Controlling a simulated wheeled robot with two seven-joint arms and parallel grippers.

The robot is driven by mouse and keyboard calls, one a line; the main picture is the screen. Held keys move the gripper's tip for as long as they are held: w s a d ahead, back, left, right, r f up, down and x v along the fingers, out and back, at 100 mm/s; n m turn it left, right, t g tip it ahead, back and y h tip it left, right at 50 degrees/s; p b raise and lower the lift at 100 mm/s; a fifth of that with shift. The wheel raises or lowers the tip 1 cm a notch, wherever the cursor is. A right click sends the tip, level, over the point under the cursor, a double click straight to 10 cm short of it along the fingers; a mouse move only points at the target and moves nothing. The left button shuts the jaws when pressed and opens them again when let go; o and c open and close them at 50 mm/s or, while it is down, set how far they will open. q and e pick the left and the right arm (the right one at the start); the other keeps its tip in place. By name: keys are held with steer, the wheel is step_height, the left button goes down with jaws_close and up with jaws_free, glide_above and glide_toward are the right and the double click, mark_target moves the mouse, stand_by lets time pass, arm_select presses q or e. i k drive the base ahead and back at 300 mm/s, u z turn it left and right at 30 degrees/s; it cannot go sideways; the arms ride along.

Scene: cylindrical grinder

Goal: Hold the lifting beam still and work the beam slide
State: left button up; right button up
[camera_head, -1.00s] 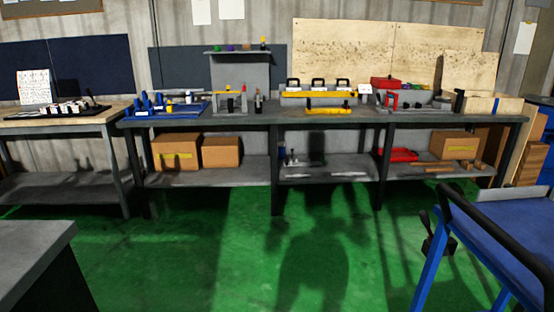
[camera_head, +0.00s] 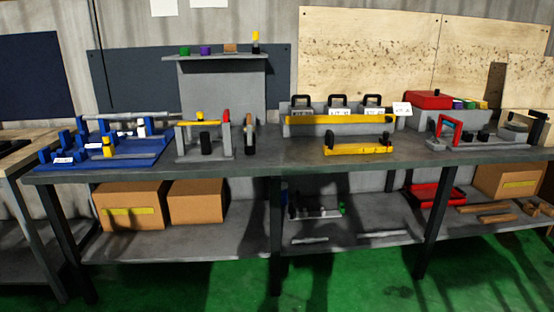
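A yellow bar with dark upright ends (camera_head: 357,149) lies near the front edge of the long workbench (camera_head: 275,163), right of its middle. It looks like the lifting beam, but I cannot be sure. A longer yellow bar (camera_head: 338,120) runs along the front of a grey rack (camera_head: 338,130) behind it. I cannot make out the beam slide. Neither of my grippers is in view.
A blue fixture (camera_head: 105,150) and a grey stand with a yellow bar (camera_head: 203,140) stand left on the bench. A red case (camera_head: 429,99) and grey fixtures are at right. Green floor (camera_head: 350,288) in front is clear.

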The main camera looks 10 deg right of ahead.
mark_target(384, 141)
steer(key=i, duration=0.55)
steer(key=z, duration=1.65)
steer(key=i, duration=1.95)
steer(key=u, duration=1.05)
steer(key=i, duration=0.7)
steer(key=u, duration=0.6)
